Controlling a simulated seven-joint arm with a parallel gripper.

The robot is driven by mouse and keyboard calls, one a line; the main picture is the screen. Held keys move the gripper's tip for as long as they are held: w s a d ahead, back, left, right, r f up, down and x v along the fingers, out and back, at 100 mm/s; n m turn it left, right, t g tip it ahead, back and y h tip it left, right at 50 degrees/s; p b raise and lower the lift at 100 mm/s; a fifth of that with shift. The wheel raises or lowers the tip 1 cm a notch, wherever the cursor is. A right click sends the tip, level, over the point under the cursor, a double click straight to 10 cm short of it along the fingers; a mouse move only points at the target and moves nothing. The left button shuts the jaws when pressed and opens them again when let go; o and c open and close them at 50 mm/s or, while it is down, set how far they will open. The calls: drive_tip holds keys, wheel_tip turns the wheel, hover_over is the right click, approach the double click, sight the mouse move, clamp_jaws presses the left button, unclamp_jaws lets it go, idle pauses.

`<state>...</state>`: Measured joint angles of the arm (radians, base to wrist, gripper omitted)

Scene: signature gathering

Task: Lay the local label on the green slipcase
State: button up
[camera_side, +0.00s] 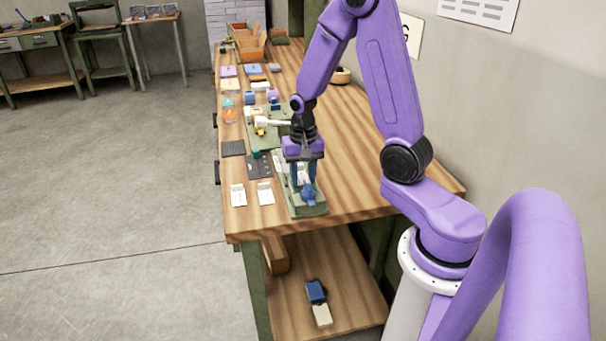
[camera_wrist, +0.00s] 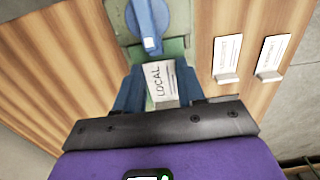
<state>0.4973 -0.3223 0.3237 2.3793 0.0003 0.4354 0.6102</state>
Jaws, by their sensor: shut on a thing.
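The local label (camera_wrist: 161,84) is a white card with LOCAL printed on it, in the wrist view between the two blue fingers of my gripper (camera_wrist: 158,90). My gripper is shut on it. In the side view my gripper (camera_side: 303,178) points down over a green-based fixture (camera_side: 310,210) near the front of the bench. The fingers partly hide the label there, and I cannot tell whether it still touches the fixture. I cannot pick out the green slipcase with certainty among the small things along the bench.
A blue lever (camera_wrist: 148,22) stands on the fixture, just beyond the label. Two other white labels in small stands (camera_side: 238,195) (camera_side: 265,193) are to the left. Dark plates (camera_side: 259,166) and a green machine (camera_side: 262,135) lie farther back. Bare wood (camera_side: 355,165) is free to the right.

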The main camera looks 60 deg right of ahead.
sight(303, 182)
drive_tip(key=shift+f, duration=0.25)
drive_tip(key=shift+s+f, duration=0.1)
drive_tip(key=shift+f, duration=0.15)
drive_tip(key=o, duration=1.1)
wheel_tip(303, 182, up, 12)
drive_tip(key=s+a+r+n, duration=0.1)
drive_tip(key=s+a+n, duration=0.6)
drive_tip(key=a+n, duration=0.45)
drive_tip(key=s+a+n, duration=0.1)
drive_tip(key=s+n, duration=0.2)
drive_tip(key=s, duration=0.1)
drive_tip(key=s+a+n, duration=0.2)
drive_tip(key=s+n, duration=0.1)
drive_tip(key=s, duration=0.2)
drive_tip(key=s+a+n, duration=0.1)
drive_tip(key=s+n, duration=0.3)
drive_tip(key=shift+s+a+f, duration=0.25)
drive_tip(key=shift+a+f, duration=0.05)
drive_tip(key=shift+a, duration=0.05)
